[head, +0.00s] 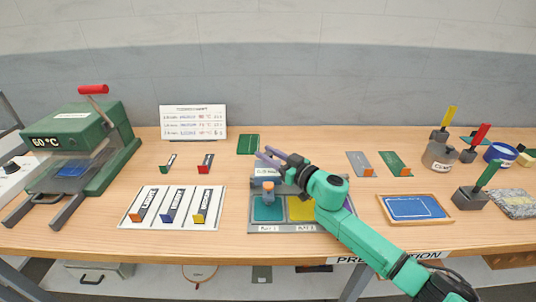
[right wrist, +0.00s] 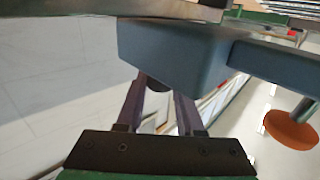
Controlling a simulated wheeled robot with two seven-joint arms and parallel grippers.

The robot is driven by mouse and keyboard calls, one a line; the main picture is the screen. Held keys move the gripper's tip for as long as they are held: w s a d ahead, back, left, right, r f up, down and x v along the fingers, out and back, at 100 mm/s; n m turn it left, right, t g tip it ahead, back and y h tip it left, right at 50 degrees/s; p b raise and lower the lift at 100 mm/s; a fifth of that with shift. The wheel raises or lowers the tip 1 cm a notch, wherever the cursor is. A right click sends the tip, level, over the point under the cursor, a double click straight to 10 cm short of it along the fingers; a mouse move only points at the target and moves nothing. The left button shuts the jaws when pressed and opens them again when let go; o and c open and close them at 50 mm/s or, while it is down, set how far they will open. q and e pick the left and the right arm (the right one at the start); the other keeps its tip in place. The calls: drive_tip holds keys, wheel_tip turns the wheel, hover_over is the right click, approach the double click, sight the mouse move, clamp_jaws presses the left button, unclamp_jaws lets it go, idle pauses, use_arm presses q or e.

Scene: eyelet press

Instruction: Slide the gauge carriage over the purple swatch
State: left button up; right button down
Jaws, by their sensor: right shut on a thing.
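The gauge carriage (head: 266,172) is a blue-grey block with an orange-tipped knob (head: 268,187). It sits at the back of a grey swatch board (head: 284,228), with its knob over the teal swatch (head: 267,210). The yellow swatch (head: 300,209) lies to the right. The purple swatch (head: 348,205) shows only as a sliver beside my right arm, which hides the rest. My right gripper (head: 268,157) is at the carriage. In the right wrist view its purple fingers (right wrist: 160,95) meet the blue-grey carriage block (right wrist: 175,52), shut on it; the exact contact is partly hidden. My left gripper is out of view.
A white board (head: 130,216) with several coloured tags lies left of the swatch board. A green press (head: 85,135) stands far left. A blue framed panel (head: 414,208) and several tools and pots (head: 440,156) are right. Bare wood lies between them.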

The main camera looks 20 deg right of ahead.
idle(0.4)
drive_tip(key=s+d, duration=0.2)
drive_tip(key=d, duration=0.7)
drive_tip(key=s+d, duration=0.2)
drive_tip(key=d, duration=0.7)
drive_tip(key=shift+s+d+p, duration=0.3)
drive_tip(key=shift+s+p, duration=0.05)
drive_tip(key=shift+p, duration=0.1)
drive_tip(key=c, duration=0.5)
unclamp_jaws()
drive_tip(key=shift+d, duration=0.1)
drive_tip(key=shift+c, duration=0.2)
drive_tip(key=shift+d, duration=0.15)
drive_tip(key=shift+s, duration=0.1)
drive_tip(key=v, duration=1.4)
drive_tip(key=shift+s+p, duration=0.25)
drive_tip(key=shift+p, duration=0.1)
drive_tip(key=shift+d+f, duration=0.1)
